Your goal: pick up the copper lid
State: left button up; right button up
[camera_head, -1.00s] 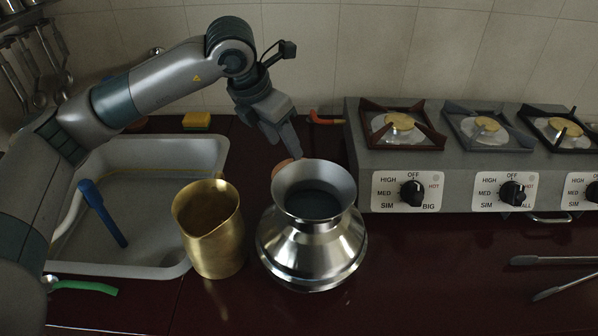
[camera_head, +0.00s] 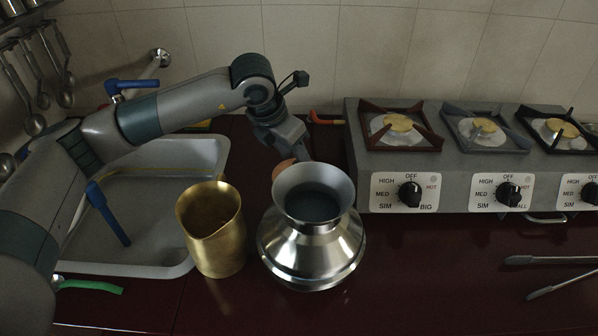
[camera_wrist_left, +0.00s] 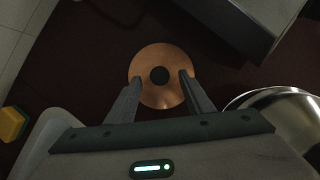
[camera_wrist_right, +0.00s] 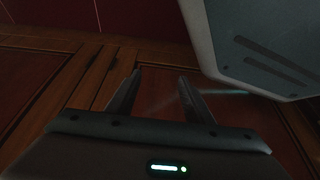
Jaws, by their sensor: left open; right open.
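The copper lid (camera_wrist_left: 150,62) is a round copper disc with a dark knob (camera_wrist_left: 159,75) at its centre. In the left wrist view it lies on the dark red counter. In the head view only a small part of the lid (camera_head: 284,168) shows behind the steel pot. My left gripper (camera_wrist_left: 160,82) is open, its fingers on either side of the knob in the picture; I cannot tell if they touch the lid. In the head view it points down behind the pot (camera_head: 298,150). My right gripper (camera_wrist_right: 158,78) is open and empty, in front of wooden cabinet doors.
The steel pot (camera_head: 310,245) stands just in front of the lid. A brass jug (camera_head: 215,250) stands to its left, by the sink (camera_head: 150,262). The stove (camera_head: 450,185) is on the right. Tongs (camera_head: 560,260) lie on the right counter. A yellow sponge (camera_wrist_left: 12,123) is beyond the sink.

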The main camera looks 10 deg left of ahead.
pick_arm(q)
jog(key=shift+x, duration=1.15)
grip_shut()
